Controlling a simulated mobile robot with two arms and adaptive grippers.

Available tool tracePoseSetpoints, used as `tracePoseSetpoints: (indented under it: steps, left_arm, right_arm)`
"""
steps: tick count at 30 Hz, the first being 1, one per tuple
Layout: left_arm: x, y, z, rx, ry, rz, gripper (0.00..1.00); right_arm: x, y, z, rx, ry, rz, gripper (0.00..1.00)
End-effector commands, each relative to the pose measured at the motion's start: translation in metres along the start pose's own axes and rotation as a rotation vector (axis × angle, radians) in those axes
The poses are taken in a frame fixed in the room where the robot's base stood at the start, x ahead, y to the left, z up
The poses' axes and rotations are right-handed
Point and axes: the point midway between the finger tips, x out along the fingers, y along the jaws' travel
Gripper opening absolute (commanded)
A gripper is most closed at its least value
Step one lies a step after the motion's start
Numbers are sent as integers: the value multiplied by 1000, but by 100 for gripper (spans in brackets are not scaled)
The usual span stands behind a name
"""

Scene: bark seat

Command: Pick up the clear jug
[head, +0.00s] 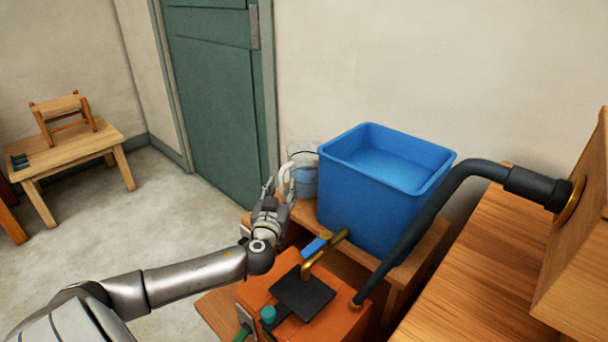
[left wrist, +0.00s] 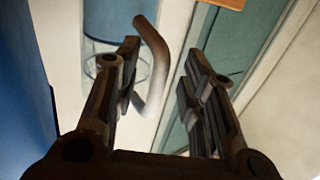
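The clear jug (head: 305,172) stands on a wooden stand, close against the left side of the blue tub, and looks bluish inside. Its pale curved handle (head: 285,180) faces left, toward my left gripper (head: 271,190). In the left wrist view my left gripper (left wrist: 161,52) is open. The handle (left wrist: 155,68) shows between its two fingers, nearer the left one, with a gap to the right one. Part of the jug body (left wrist: 104,50) shows behind the left finger. My right gripper is not in view.
The blue tub (head: 338,190) holds water beside the jug. An orange box (head: 335,318) with a black plate and brass tap is in front. A black pipe (head: 420,230) runs at the right. A green door (head: 215,100) is behind. Open floor (head: 175,215) lies left.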

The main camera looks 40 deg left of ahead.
Motion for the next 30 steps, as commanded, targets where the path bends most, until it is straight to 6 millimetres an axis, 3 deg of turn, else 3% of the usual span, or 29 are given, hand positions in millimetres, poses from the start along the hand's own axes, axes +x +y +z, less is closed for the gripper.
tracePoseSetpoints:
  steps: [4,13,22,30]
  left_arm:
    - [11,0,1,-1,-1,-1,38]
    - [13,0,1,-1,-2,0,38]
    - [13,0,1,-1,-2,0,0]
    - [13,0,-1,-2,2,-1,0]
  right_arm:
    - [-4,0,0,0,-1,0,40]
    - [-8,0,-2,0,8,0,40]
    - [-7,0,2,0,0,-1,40]
    - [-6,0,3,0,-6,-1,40]
